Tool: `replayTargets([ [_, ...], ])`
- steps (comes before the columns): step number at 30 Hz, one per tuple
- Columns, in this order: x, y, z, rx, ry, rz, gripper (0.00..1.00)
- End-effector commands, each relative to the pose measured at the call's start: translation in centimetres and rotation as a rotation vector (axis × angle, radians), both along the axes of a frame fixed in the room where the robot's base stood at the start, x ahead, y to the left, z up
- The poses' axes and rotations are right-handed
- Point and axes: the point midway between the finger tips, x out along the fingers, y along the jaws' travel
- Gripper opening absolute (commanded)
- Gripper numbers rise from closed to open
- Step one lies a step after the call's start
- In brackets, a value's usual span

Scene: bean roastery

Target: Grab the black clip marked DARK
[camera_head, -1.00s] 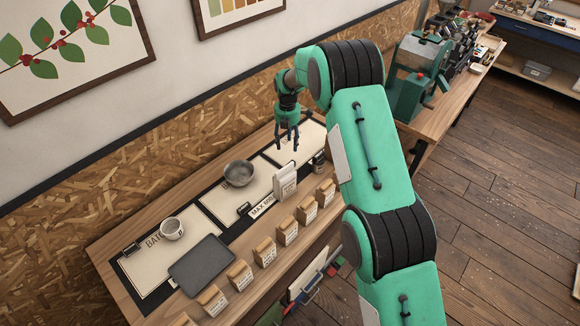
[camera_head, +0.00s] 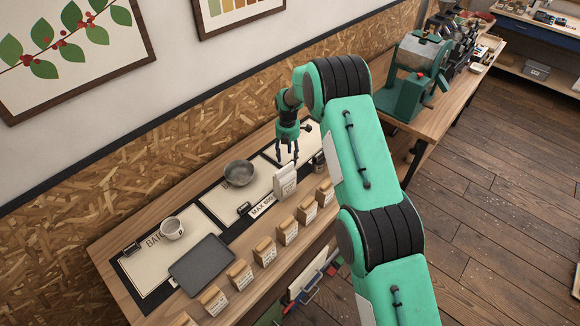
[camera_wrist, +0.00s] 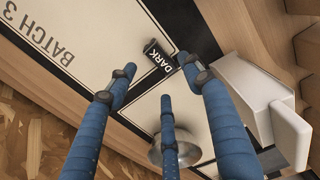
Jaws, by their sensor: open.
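The black clip (camera_wrist: 157,54) with white DARK lettering lies on the dark border beside the cream BATCH 3 panel (camera_wrist: 95,20) in the wrist view. My gripper (camera_wrist: 158,68) is open and empty. Its blue fingers reach up from below, with the clip just beyond and between the two outer tips, apart from them. In the head view my gripper (camera_head: 287,160) hangs above the far part of the bench, behind the pale upright bag (camera_head: 285,183). I cannot surely make out the DARK clip there.
A metal bowl (camera_head: 240,173) is to the left of the gripper. Several small kraft bags (camera_head: 265,252) line the front edge. A grey tray (camera_head: 202,264) and a cup (camera_head: 172,228) stand farther left.

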Motion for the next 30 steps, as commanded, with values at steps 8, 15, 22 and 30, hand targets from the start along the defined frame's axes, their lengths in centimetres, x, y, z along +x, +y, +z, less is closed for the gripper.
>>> replayTargets([
  [8, 0.0, 0.0, -0.5, 0.000, -0.001, 0.000, 0.51],
  [15, 0.0, 0.0, -0.6, 0.001, -0.001, 0.000, 0.51],
  [22, 0.0, -0.1, -1.9, 0.000, 0.001, 0.000, 0.51],
  [30, 0.0, -0.2, -4.5, 0.000, 0.001, 0.000, 0.51],
])
